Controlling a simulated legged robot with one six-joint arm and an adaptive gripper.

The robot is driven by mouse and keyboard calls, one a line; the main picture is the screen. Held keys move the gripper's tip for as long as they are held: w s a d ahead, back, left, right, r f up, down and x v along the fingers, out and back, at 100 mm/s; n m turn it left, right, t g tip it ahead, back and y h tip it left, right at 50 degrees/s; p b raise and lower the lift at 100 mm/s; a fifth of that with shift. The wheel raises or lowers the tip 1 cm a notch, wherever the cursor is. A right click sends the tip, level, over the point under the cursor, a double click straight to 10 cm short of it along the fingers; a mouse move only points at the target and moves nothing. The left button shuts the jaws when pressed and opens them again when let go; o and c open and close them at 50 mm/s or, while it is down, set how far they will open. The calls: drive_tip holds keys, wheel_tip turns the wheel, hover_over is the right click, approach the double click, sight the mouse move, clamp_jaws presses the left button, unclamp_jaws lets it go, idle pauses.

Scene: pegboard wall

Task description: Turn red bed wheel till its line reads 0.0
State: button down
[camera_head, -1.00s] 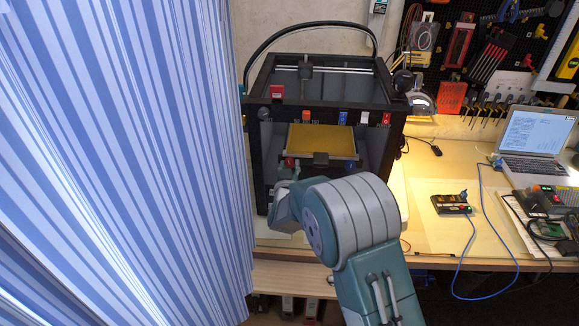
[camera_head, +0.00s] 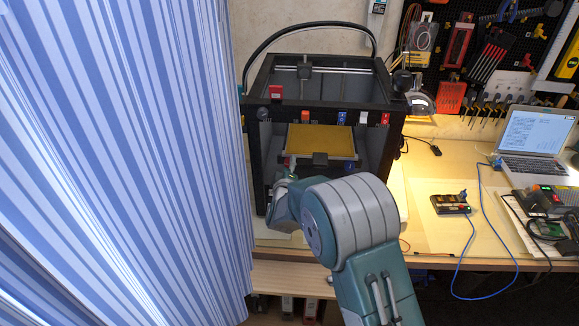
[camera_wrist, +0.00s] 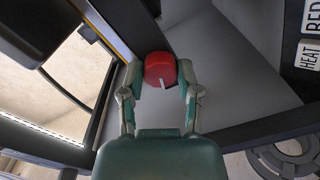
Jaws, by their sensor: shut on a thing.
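The red bed wheel (camera_wrist: 160,68) sits between the fingertips of my gripper (camera_wrist: 159,72) in the wrist view, one finger against each side. The gripper is shut on it. A short white line (camera_wrist: 163,83) on the wheel points down and slightly right in that picture. No scale figures by the wheel can be read. In the head view my gripper (camera_head: 286,190) reaches into the open front of the black printer frame (camera_head: 320,106), below the tan bed plate (camera_head: 321,141). The wheel is hidden there.
HEAT BED labels (camera_wrist: 311,34) show at the wrist view's right edge. A striped blue curtain (camera_head: 120,150) hangs close on the left. The wooden bench (camera_head: 420,180) holds a meter (camera_head: 451,203), cables and a laptop (camera_head: 537,130) on the right.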

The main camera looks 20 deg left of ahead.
drive_tip(key=shift+a+n, duration=0.15)
drive_tip(key=shift+n, duration=1.55)
drive_tip(key=shift+s, duration=0.1)
drive_tip(key=shift+c, duration=2.1)
unclamp_jaws()
drive_tip(key=shift+o, duration=0.6)
drive_tip(key=shift+a+f, duration=0.1)
drive_tip(key=shift+a, duration=0.15)
drive_tip(key=shift+d, duration=0.2)
drive_tip(key=shift+s+d, duration=0.15)
drive_tip(key=shift+s, duration=0.1)
drive_tip(key=v, duration=1.1)
drive_tip(key=shift+s+a, duration=0.15)
drive_tip(key=shift+a, duration=0.1)
